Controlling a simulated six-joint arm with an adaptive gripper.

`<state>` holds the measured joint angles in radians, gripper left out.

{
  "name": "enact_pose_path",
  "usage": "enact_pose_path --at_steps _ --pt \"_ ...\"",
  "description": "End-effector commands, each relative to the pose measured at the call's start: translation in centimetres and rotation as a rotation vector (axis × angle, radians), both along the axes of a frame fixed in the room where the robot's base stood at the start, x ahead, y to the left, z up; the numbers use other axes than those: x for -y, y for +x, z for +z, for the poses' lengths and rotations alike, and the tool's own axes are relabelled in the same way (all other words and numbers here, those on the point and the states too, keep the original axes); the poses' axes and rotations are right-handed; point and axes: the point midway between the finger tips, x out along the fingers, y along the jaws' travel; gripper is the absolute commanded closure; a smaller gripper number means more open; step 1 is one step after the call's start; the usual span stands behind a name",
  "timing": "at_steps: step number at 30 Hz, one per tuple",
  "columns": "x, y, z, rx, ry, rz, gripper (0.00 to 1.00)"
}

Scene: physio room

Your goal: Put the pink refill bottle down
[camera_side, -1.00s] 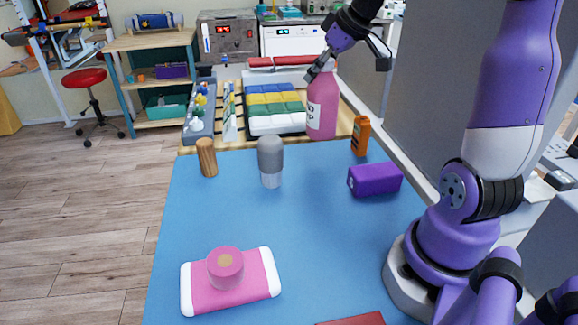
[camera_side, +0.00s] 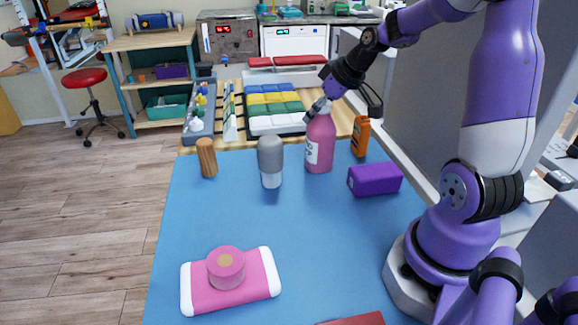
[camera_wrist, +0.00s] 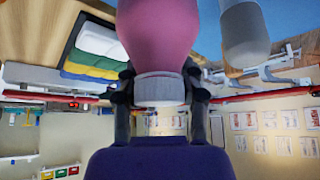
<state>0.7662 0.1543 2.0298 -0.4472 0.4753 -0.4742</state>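The pink refill bottle (camera_side: 320,146) is upright near the back edge of the blue mat (camera_side: 250,225), with a white label on its body. Its base is at or just above the mat; I cannot tell whether it touches. My gripper (camera_side: 318,108) reaches down from the upper right to the bottle's neck and is shut on it. In the wrist view the bottle (camera_wrist: 160,35) shows inverted, with a finger on each side of its pale collar (camera_wrist: 159,88).
A grey bottle (camera_side: 270,160) stands left of the pink one, and a wooden cylinder (camera_side: 207,157) further left. An orange bottle (camera_side: 361,137) and a purple block (camera_side: 375,179) are to the right. A pink roll (camera_side: 226,268) sits on a pink pad (camera_side: 256,283) in front. The mat's middle is clear.

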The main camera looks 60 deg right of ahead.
Motion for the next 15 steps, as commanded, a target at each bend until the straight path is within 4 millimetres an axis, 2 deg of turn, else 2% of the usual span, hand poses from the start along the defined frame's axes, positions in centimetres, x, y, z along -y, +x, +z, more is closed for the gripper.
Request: enact_pose_path --at_steps 11,15 --pt "0.0 0.0 0.05 0.0 0.0 0.0 0.28" --pt "0.08 -0.27 0.85 0.003 -0.002 -0.002 0.28"
